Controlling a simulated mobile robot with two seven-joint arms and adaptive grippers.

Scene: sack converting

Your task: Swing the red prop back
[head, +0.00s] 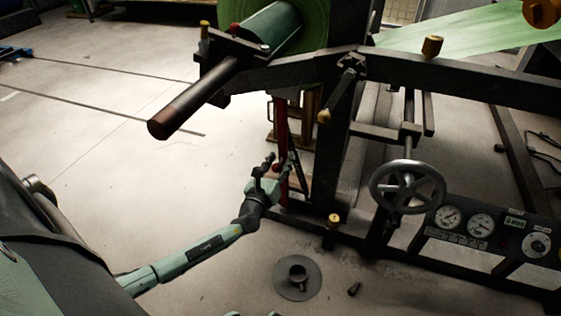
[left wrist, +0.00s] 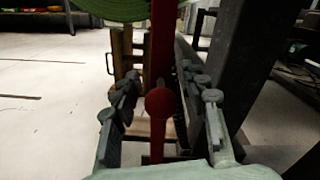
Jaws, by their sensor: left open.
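The red prop (head: 283,130) is an upright red bar below the green roll (head: 270,25), beside the machine's dark post. In the left wrist view the red prop (left wrist: 162,60) runs down the middle, with a round red knob (left wrist: 158,102) on it. My left gripper (head: 277,162) is open at the prop's lower part; in the left wrist view its fingers (left wrist: 160,90) stand on either side of the knob. I cannot tell whether they touch it. The prop's lower end is partly hidden by the gripper.
The dark machine frame (head: 450,80) rises just right of the gripper. A handwheel (head: 407,187) and a gauge panel (head: 490,225) stand at the right. A dark roll shaft (head: 190,98) juts out above my left arm. The floor at left is mostly clear.

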